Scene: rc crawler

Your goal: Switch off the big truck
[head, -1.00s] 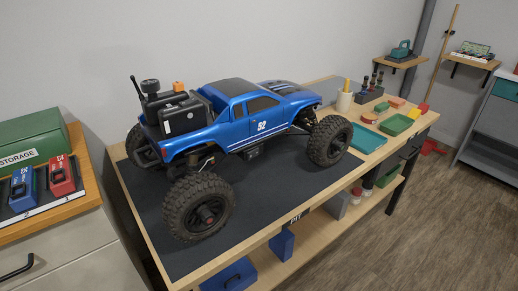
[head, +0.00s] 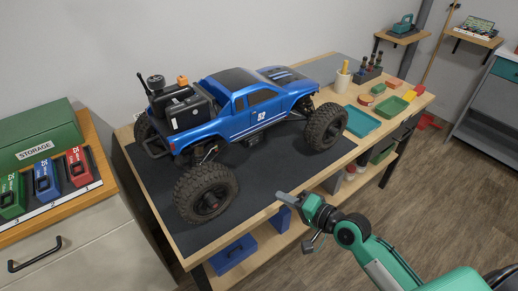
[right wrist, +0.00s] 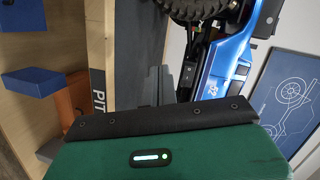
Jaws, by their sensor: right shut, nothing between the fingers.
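The big blue truck (head: 225,128), marked 52, stands on a dark mat (head: 152,196) on the wooden workbench, its nose toward the far right. Black gear and an orange knob or cap (head: 183,79) sit in its bed. In the right wrist view, the truck's blue side (right wrist: 217,62) and a tyre show beyond the gripper. My left gripper is out of view.
A teal tray (head: 361,121), a green tray (head: 391,107) and a cup (head: 342,80) occupy the bench's right end. A blue box (head: 233,252) is on the shelf below. The mat before the truck is clear.

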